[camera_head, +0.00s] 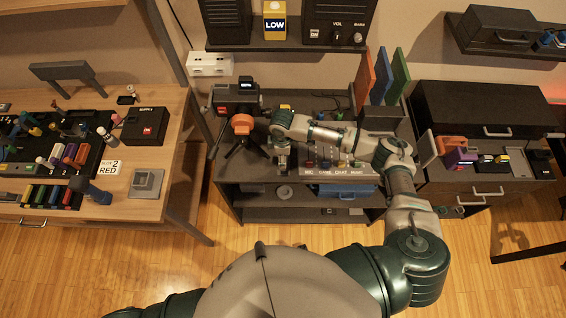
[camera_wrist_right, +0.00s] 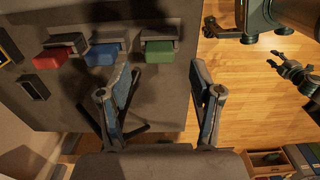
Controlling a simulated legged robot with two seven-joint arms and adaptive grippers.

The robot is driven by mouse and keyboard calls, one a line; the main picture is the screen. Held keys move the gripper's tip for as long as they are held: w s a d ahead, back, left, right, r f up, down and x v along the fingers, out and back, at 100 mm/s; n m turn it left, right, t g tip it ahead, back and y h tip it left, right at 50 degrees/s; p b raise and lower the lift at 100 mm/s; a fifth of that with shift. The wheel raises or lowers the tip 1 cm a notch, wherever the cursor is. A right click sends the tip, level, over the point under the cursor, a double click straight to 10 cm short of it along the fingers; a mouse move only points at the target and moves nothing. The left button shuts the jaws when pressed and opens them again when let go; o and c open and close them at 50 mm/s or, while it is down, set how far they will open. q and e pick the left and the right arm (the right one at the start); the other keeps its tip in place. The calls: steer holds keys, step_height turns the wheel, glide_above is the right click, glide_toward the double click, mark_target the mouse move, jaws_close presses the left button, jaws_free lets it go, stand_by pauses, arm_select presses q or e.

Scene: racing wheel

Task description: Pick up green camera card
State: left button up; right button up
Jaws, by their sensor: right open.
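In the right wrist view, the green camera card (camera_wrist_right: 158,51) sits in a dark holder on a dark grey surface. A blue card (camera_wrist_right: 101,53) and a red card (camera_wrist_right: 60,55) sit in similar holders to its left. My right gripper (camera_wrist_right: 162,90) is open and empty, its fingers pointing toward the green card, which shows between them and apart from both. In the head view, my right gripper (camera_head: 283,157) is over the middle desk, and I cannot make out the green card there. What looks like my left gripper (camera_wrist_right: 286,72) shows at the right of the wrist view, its opening unclear.
A camera on a tripod (camera_head: 236,98) with an orange disc stands left of my right gripper. A control panel (camera_head: 335,170) with several knobs lies to the right. The left workbench (camera_head: 150,205) and the right drawer cabinet (camera_head: 480,185) flank the desk. The floor in front is clear.

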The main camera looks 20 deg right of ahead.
step_height(320, 180, down, 4)
steer(key=shift+a+r, duration=0.15)
steer(key=shift+r, duration=0.05)
steer(key=shift+d+f, duration=0.2)
steer(key=shift+d, duration=0.7)
steer(key=c, duration=0.8)
steer(key=shift+a, duration=0.25)
steer(key=shift+c, duration=0.7)
steer(key=shift+a, duration=0.55)
arm_select(q)
steer(key=shift+a, duration=0.2)
arm_select(e)
steer(key=shift+d, duration=0.15)
